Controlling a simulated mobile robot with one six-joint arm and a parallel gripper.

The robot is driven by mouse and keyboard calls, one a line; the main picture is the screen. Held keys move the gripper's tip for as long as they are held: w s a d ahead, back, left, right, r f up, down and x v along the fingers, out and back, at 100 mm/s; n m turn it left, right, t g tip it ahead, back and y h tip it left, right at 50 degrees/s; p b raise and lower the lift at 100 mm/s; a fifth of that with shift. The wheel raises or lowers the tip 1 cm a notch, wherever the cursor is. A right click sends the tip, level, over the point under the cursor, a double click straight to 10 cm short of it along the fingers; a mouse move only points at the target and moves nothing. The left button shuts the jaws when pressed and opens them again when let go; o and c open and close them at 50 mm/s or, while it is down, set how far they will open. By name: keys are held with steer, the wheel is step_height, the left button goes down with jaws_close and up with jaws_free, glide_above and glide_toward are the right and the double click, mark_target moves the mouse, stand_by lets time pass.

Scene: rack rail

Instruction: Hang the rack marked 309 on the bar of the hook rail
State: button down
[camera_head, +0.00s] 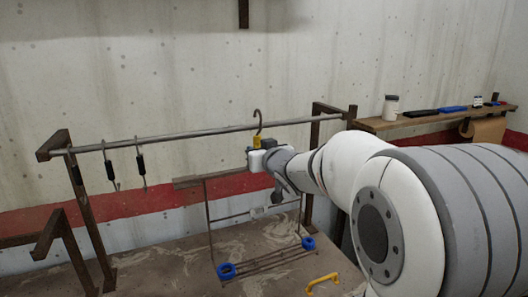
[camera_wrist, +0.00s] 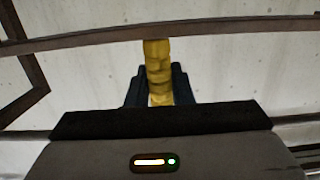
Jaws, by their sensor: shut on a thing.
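My gripper (camera_head: 257,150) is shut on the yellow grip (camera_head: 257,142) below the dark hook of a hanging rack. In the wrist view the yellow grip (camera_wrist: 158,72) stands between the dark fingers. The rack's thin brown frame (camera_head: 209,218) hangs below, with blue pieces at its lower corners; my arm hides part of it. No number is legible. The hook (camera_head: 258,113) rises above the bar (camera_head: 200,134) of the hook rail in the head view. Whether it is over the bar or only in front of it cannot be told.
Brown posts (camera_head: 86,220) support the rail. A shelf (camera_head: 430,122) at the right holds a white jar (camera_head: 390,107) and small items. A yellow handle (camera_head: 322,282) lies low in front. The bar's middle is clear.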

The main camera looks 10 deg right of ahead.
steer(key=shift+w+r, duration=0.1)
steer(key=shift+w, duration=0.15)
steer(key=shift+f, duration=0.2)
